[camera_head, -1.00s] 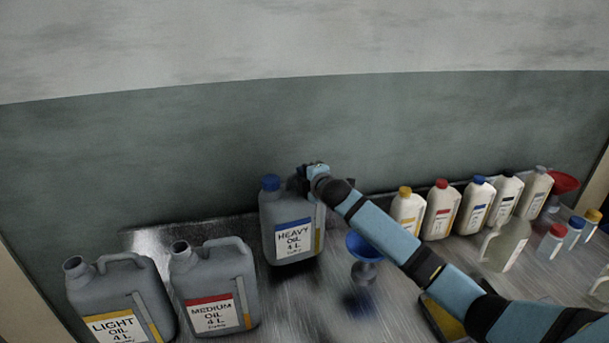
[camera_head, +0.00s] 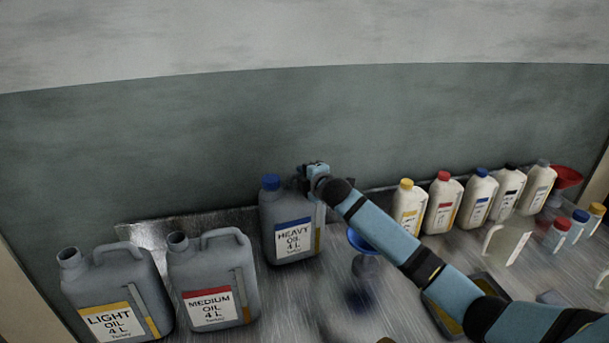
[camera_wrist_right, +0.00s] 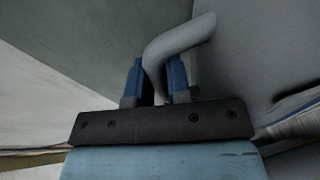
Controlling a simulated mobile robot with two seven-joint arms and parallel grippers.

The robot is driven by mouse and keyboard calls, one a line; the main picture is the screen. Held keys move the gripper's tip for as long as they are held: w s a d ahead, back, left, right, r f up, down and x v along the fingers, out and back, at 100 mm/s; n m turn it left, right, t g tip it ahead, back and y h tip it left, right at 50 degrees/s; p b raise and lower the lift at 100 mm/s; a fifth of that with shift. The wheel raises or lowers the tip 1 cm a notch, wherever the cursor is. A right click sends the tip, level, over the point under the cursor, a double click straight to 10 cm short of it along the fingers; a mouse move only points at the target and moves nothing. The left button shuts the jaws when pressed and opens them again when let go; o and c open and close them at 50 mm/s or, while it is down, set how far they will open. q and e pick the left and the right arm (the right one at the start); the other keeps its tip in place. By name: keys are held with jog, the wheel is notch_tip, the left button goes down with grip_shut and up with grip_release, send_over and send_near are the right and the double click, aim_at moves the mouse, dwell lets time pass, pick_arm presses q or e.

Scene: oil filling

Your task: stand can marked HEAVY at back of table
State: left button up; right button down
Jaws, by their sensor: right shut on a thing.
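The can marked HEAVY OIL (camera_head: 290,238) is grey with a blue cap and a blue-banded label. It is upright at the back of the metal table (camera_head: 325,310), near the wall. My right gripper (camera_head: 312,174) is at the top of this can. In the right wrist view, the gripper's two blue fingers (camera_wrist_right: 160,82) are shut on the can's grey handle (camera_wrist_right: 178,42). Whether the can's base touches the table cannot be told for certain. My left gripper is not in view.
The MEDIUM OIL can (camera_head: 212,280) and the LIGHT OIL can (camera_head: 115,290) stand open to the left. A blue funnel (camera_head: 360,241) is just right of the HEAVY can. Several white bottles (camera_head: 442,205), a red funnel (camera_head: 567,176) and a dark tray (camera_head: 487,285) are on the right.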

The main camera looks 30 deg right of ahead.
dwell(0.6)
jog(key=c, duration=1)
grip_release()
jog(key=shift+s, duration=0.1)
jog(key=shift+f, duration=0.6)
jog(key=s+r+b, duration=0.1)
jog(key=s+r, duration=0.2)
jog(key=s, duration=1.1)
jog(key=s+a+f+m+g+y+p, duration=0.1)
jog(key=s+a+f+m+p, duration=0.15)
jog(key=s+a+f, duration=0.35)
jog(key=s+a+f+m+g+y+p, duration=0.1)
jog(key=s+a+f+m, duration=0.2)
jog(key=s+f, duration=0.35)
jog(key=s+a+f+m+g+p, duration=0.1)
jog(key=s+a+f+m, duration=0.2)
jog(key=s, duration=0.3)
jog(key=s+a+f+m+g+p, duration=0.1)
jog(key=s+a+f+m+p, duration=0.1)
jog(key=s, duration=0.4)
jog(key=s+a+f+m+y+p, duration=0.1)
jog(key=s+a+f+m, duration=0.2)
jog(key=s+f, duration=0.2)
jog(key=shift+s+a+f+m+g, duration=0.1)
jog(key=shift+s+a+m+g, duration=0.3)
jog(key=shift+s, duration=0.15)
jog(key=shift+s+f, duration=0.1)
jog(key=shift+s, duration=0.2)
